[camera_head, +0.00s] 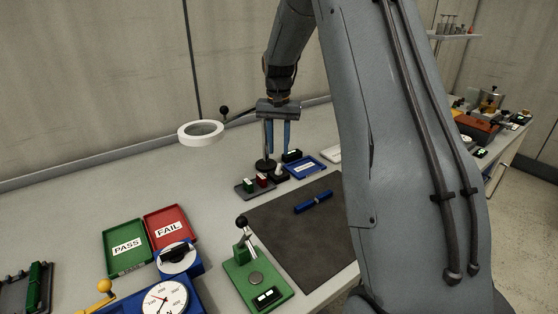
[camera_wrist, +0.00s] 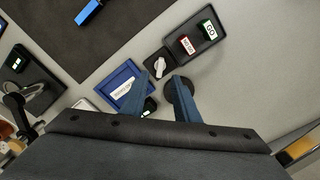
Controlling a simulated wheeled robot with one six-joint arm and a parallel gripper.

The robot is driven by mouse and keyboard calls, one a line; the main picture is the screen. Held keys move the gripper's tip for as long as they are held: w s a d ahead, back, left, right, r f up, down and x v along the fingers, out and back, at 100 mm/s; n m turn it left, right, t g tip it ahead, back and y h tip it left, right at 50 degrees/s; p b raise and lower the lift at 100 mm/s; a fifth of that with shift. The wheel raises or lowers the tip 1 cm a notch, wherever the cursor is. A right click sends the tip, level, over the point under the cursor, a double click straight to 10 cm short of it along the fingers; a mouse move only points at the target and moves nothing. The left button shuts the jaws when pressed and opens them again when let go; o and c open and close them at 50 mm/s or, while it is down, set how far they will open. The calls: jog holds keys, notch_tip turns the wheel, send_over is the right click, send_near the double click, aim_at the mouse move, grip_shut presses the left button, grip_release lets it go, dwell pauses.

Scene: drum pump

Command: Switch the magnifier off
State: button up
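The magnifier (camera_head: 200,133) is a white ring on a thin dark arm in the head view, left of my gripper. Its round black base (camera_wrist: 180,92) is partly hidden behind one finger in the wrist view. A small black box with a white rotary knob (camera_wrist: 160,66) sits beside that base; the knob also shows in the head view (camera_head: 279,171). My gripper (camera_head: 279,150) points down above this box, fingers apart and empty. In the wrist view the fingertips (camera_wrist: 161,77) frame the area just short of the knob. I cannot tell whether the ring is lit.
A dark mat (camera_head: 290,235) holds a blue pen-like object (camera_head: 313,202). PASS and FAIL trays (camera_head: 125,261) and a green press (camera_head: 256,285) stand in front.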

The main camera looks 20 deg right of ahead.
aim_at(279, 166)
notch_tip(279, 166, down, 6)
jog(key=shift+f+p, duration=0.25)
jog(key=shift+p, duration=0.5)
grip_shut()
